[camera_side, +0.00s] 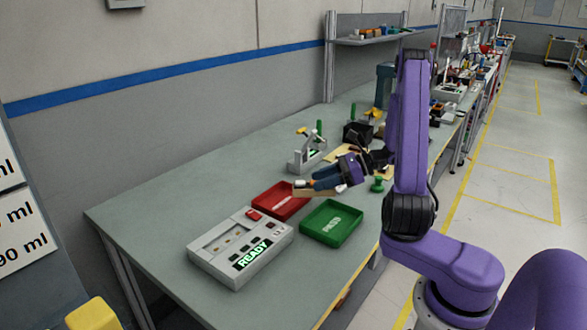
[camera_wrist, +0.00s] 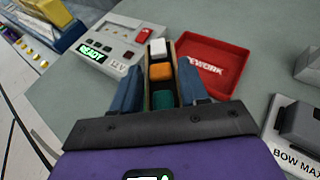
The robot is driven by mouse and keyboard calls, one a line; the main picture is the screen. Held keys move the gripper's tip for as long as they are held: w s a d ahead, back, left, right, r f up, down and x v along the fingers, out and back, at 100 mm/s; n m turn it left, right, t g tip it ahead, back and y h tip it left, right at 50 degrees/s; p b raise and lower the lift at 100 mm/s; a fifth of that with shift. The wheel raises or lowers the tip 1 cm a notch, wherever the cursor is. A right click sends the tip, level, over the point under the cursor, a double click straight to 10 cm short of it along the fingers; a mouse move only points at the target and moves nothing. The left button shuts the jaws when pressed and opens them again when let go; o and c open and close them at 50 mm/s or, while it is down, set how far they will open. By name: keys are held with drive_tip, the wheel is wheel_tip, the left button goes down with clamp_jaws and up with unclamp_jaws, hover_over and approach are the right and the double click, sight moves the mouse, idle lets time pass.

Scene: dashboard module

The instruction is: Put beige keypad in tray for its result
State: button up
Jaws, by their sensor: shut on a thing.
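The beige keypad (camera_wrist: 148,77) has white, orange and teal buttons in a row. My gripper (camera_wrist: 160,88) is shut on it, with one blue finger on each side. In the side view, my gripper (camera_side: 312,186) holds the keypad (camera_side: 299,193) near the back right of the red tray (camera_side: 266,198); its exact height is unclear. The red tray (camera_wrist: 236,62), marked REWORK, lies right of the keypad in the wrist view. The green tray (camera_side: 318,237) is in front of the red one and looks empty. The grey tester (camera_side: 222,245) shows READY in green; it also shows in the wrist view (camera_wrist: 112,32).
A grey fixture with a yellow handle (camera_side: 305,157) stands behind the red tray. A green knob-shaped piece (camera_side: 377,184) is near the table edge. A grey block marked BOW MAX (camera_wrist: 300,128) is at the wrist view's right. The table's left part is clear.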

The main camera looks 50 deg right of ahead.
drive_tip(key=shift+n+g+y, duration=0.6)
drive_tip(key=shift+n, duration=0.1)
drive_tip(key=shift+s+d+f, duration=0.2)
drive_tip(key=shift+s+f, duration=0.75)
drive_tip(key=shift+f, duration=0.35)
drive_tip(key=shift+s+d+f, duration=0.25)
drive_tip(key=shift+s+f, duration=0.65)
drive_tip(key=shift+f, duration=0.35)
drive_tip(key=shift+s+d+f, duration=0.2)
drive_tip(key=shift+s+f, duration=0.75)
drive_tip(key=shift+f, duration=0.35)
drive_tip(key=shift+f, duration=0.55)
drive_tip(key=o, duration=1.3)
